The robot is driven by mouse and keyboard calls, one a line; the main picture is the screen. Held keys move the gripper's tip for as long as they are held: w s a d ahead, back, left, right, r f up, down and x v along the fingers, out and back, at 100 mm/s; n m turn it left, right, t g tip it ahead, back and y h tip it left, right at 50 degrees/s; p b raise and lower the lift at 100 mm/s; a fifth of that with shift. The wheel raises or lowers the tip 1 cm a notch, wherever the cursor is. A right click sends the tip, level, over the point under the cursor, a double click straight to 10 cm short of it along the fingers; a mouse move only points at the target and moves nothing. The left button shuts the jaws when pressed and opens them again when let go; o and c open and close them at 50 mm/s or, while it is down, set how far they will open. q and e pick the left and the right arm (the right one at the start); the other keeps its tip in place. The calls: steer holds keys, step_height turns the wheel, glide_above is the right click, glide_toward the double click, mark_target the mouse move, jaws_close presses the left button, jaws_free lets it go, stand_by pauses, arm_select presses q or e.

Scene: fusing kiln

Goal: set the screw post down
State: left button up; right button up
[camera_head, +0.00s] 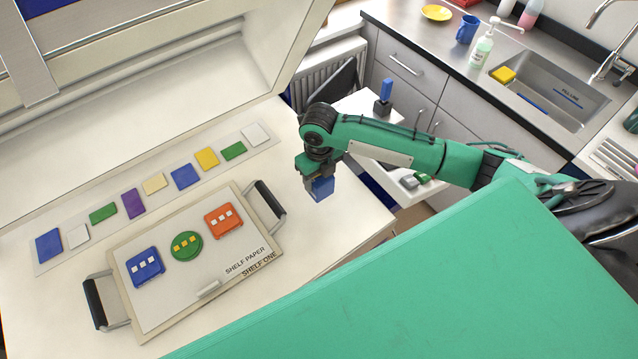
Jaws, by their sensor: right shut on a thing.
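My right gripper (318,180) reaches in from the right and points down. It is shut on a small blue block-like piece, the screw post (321,188), and holds it over the pale surface to the right of the kiln shelf (274,247). The fingers hide the piece's upper part. I cannot tell whether its underside touches the surface. The shelf is a board with two dark handles, marked SHELF ONE, with shelf paper (170,310) on it. On the paper lie a blue square (144,267), a green disc (187,246) and an orange square (225,220). My left gripper is not in view.
A strip (50,264) with several coloured glass pieces lies behind the shelf. The raised lid (180,85) stands behind it. A blue upright piece on a dark base (383,106) stands on a white side top (360,105). A sink counter (440,50) is at the back right.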

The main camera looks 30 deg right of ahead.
step_height(320, 180, down, 4)
steer(key=shift+p, duration=0.5)
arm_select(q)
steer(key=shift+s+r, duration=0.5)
arm_select(e)
steer(key=shift+f, duration=0.5)
steer(key=o, duration=1.1)
steer(key=shift+f, duration=0.1)
steer(key=shift+r, duration=0.2)
steer(key=shift+w+r, duration=0.1)
steer(key=shift+r, duration=0.2)
arm_select(q)
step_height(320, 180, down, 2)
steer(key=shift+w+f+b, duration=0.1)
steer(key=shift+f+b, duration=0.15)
steer(key=shift+b, duration=1)
arm_select(e)
step_height(320, 180, up, 11)
steer(key=shift+r, duration=0.15)
